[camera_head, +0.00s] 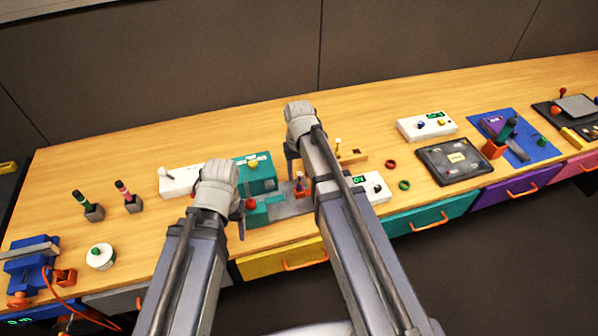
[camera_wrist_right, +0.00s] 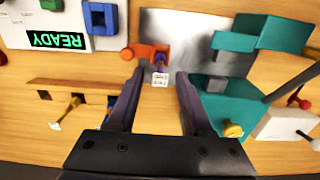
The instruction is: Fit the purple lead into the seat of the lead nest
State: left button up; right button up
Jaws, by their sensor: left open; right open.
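A small purple piece (camera_wrist_right: 159,62) with a white tag stands in the right wrist view, beside an orange block (camera_wrist_right: 143,51) on a grey metal plate (camera_wrist_right: 195,28). It is likely the purple lead; its cord cannot be made out. In the head view it shows as a small purple spot by the orange block (camera_head: 301,187). My right gripper (camera_wrist_right: 159,78) is open, its fingers on either side of the purple piece without visible contact. My left gripper (camera_head: 240,226) is open and empty near the teal fixture (camera_head: 256,179). I cannot tell which part is the lead nest.
A blue vise (camera_head: 30,268) with an orange cable stands far left. Red and green rings (camera_head: 404,185) lie right. The back of the table is clear.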

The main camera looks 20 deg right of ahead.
notch_tip(320, 180, up, 9)
jog(key=p, duration=0.7)
jog(key=shift+p, duration=0.4)
jog(key=s+a+n, duration=0.1)
jog(key=s+a, duration=0.4)
jog(key=s, duration=0.2)
jog(key=s+a+n+h, duration=0.1)
jog(key=s+a+n, duration=0.1)
jog(key=s+a, duration=0.3)
jog(key=s, duration=0.3)
jog(key=shift+a, duration=0.25)
jog(key=shift+w+f, duration=0.1)
